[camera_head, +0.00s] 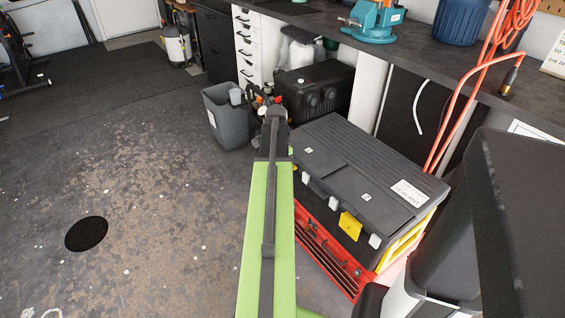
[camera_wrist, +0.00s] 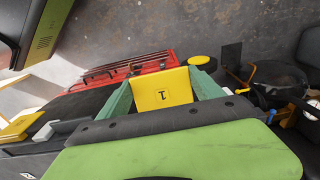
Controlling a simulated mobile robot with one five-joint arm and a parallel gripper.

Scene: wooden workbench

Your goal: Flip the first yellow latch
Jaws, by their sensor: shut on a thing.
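A yellow latch (camera_wrist: 166,89) marked "1" lies between the green-teal fingers of my gripper (camera_wrist: 163,87) in the wrist view. My gripper is shut on it. The dark toolbox (camera_head: 362,170) with a red lower part stands on the floor, right of my arm, in the head view. A yellow latch (camera_head: 350,226) shows on its front between white catches. It may be a different latch from the one I hold. My gripper and the left end of the toolbox front are hidden behind my green arm in the head view.
A workbench (camera_head: 440,66) runs along the right, with an orange cable (camera_head: 483,62) hanging down. A grey bin (camera_head: 228,118) and a black case (camera_head: 316,90) stand behind the toolbox. The floor (camera_head: 150,200) to the left is open.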

